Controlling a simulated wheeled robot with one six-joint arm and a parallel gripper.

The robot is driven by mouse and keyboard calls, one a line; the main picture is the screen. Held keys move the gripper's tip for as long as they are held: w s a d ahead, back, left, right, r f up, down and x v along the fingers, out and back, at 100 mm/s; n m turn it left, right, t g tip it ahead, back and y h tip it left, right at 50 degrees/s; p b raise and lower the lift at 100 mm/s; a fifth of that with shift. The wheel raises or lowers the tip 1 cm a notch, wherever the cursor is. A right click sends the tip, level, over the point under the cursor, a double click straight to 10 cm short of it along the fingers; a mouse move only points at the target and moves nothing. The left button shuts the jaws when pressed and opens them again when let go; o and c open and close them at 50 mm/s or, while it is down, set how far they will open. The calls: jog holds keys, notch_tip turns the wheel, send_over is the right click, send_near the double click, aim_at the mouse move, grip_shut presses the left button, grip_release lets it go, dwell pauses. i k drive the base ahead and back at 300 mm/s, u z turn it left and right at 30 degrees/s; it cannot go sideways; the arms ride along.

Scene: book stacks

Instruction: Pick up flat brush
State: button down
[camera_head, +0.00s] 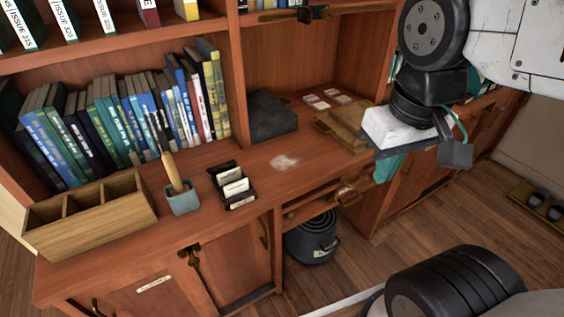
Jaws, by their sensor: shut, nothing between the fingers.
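A wooden-handled tool (171,168), which looks like the brush, stands tilted in a small blue-grey cup (184,201) on the wooden counter. My gripper (385,153) is at the upper right, in front of the cabinet, well to the right of the cup. It is shut and empty, and touches neither tool.
A wooden divided box (92,221) stands left of the cup, and a dark card holder (232,187) stands right of it. Books (125,112) line the shelf behind. A dark grey box (269,117) sits farther back. The counter's middle (300,178) is mostly clear.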

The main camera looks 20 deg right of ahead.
aim_at(167, 157)
jog(key=k, duration=1.1)
jog(key=u, duration=1)
jog(key=i, duration=1.25)
jog(key=z, duration=0.95)
jog(key=i, duration=0.3)
jog(key=z, duration=0.2)
